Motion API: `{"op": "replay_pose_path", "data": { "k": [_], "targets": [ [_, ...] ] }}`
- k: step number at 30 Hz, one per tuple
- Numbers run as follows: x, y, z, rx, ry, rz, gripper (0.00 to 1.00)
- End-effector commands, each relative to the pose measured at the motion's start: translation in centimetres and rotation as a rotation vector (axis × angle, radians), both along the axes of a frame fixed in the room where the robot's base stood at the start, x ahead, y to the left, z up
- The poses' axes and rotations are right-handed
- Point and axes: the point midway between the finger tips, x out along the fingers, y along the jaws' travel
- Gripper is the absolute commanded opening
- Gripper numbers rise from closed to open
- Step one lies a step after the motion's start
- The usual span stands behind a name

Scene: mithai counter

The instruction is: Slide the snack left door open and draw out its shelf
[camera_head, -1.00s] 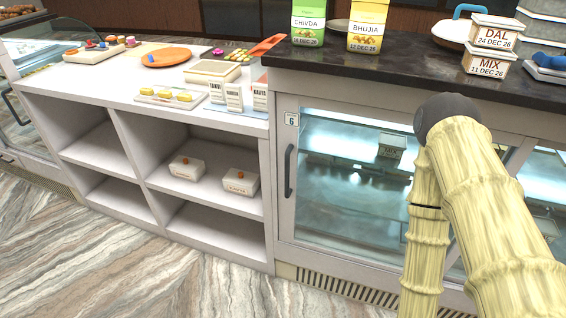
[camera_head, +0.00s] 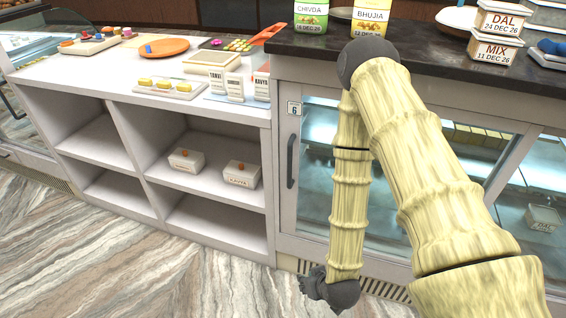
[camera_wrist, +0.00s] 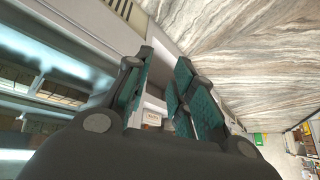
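A glass-fronted case stands under the dark counter. Its left sliding door (camera_head: 315,190) has a pale frame and a dark upright handle (camera_head: 290,161) near its left edge. The door looks closed. My arm crosses in front of the glass and hides much of it.
White open shelving (camera_head: 190,105) adjoins the case at left, holding two small lidded boxes (camera_head: 240,174). Packets and tubs stand on the dark countertop (camera_head: 460,65). The striped floor (camera_head: 140,260) in front is clear. A vent grille (camera_head: 385,290) runs along the case's base.

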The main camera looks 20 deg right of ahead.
Motion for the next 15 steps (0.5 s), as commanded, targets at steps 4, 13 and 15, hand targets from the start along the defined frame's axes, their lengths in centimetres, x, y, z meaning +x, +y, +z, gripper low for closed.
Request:
{"op": "replay_pose_path", "data": {
  "k": [4,13,15],
  "targets": [
    [9.5,0.1,6.2,0.013,-0.359,-0.007,0.25],
    [18.7,-1.9,19.3,-0.03,-0.883,-0.082,0.25],
    [19.4,-2.3,21.0,-0.038,-0.943,-0.098,0.25]
  ]
}}
